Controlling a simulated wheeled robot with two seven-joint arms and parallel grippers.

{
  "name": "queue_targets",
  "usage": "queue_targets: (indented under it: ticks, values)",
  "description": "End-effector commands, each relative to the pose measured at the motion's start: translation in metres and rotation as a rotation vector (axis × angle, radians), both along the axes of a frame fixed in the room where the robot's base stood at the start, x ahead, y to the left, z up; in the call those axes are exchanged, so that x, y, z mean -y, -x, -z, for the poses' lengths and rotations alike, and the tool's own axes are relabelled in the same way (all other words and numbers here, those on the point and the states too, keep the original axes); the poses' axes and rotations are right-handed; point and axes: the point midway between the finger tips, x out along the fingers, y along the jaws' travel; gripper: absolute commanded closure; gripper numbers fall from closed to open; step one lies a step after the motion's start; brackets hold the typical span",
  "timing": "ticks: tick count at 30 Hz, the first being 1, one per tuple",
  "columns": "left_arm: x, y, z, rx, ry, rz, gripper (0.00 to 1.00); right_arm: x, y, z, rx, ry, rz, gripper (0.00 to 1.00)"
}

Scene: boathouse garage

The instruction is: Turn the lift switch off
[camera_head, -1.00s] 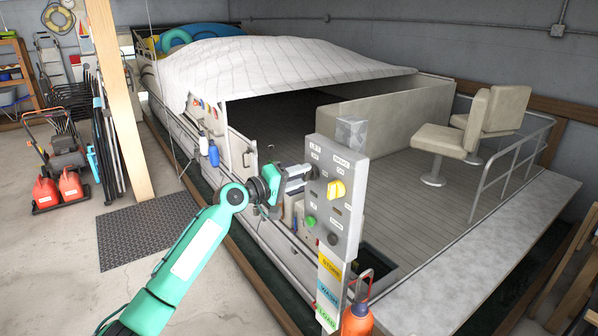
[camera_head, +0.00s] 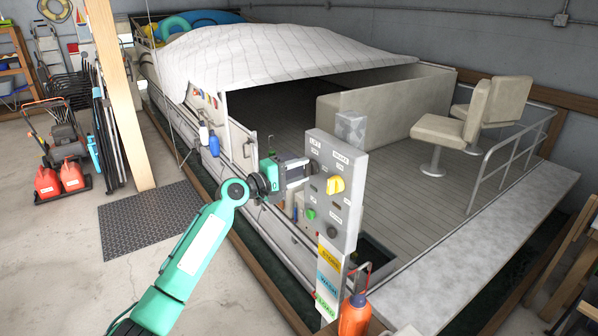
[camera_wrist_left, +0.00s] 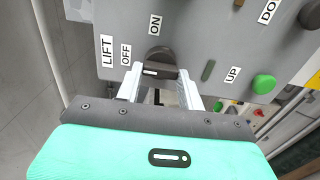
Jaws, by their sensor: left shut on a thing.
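The grey control panel (camera_head: 347,225) stands on a post right of centre in the head view. My left gripper (camera_head: 304,170) is at its upper left, beside the LIFT label. In the left wrist view the lift switch (camera_wrist_left: 160,71) is a dark rotary knob with a white mark on its bar. The mark is on the left end, on the side of the OFF label (camera_wrist_left: 126,55); the ON label (camera_wrist_left: 155,25) is above the knob. My left gripper (camera_wrist_left: 164,80) is shut on the knob, a finger on each side. My right gripper is not in view.
The panel also carries a yellow knob (camera_head: 335,185) and a green button (camera_head: 311,214), which shows in the wrist view (camera_wrist_left: 263,84). An orange bottle (camera_head: 354,316) stands below the panel. A covered pontoon boat (camera_head: 250,65) lies behind. Concrete floor is open at left.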

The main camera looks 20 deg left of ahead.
Motion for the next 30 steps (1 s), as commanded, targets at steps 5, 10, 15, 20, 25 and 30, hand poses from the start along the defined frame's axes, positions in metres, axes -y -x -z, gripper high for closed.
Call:
queue_targets:
  ticks: [5,10,15,20,25,30]
  values:
    - [0.000,0.000,0.000,-0.001,0.003,-0.001,0.58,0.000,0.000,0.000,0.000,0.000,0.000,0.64]
    - [0.000,0.000,0.000,-0.001,0.001,0.000,0.40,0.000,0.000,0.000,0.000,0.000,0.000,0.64]
    - [0.000,0.000,0.000,-0.001,0.001,0.000,0.40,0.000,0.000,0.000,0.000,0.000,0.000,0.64]
    - [-0.005,0.006,0.003,0.001,-0.001,0.000,0.40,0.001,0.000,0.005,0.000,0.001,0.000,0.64]
    - [-0.023,0.029,0.007,0.001,-0.003,-0.001,0.40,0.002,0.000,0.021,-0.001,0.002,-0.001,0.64]
    - [-0.048,0.061,0.007,0.001,-0.003,-0.002,0.40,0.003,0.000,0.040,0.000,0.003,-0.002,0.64]
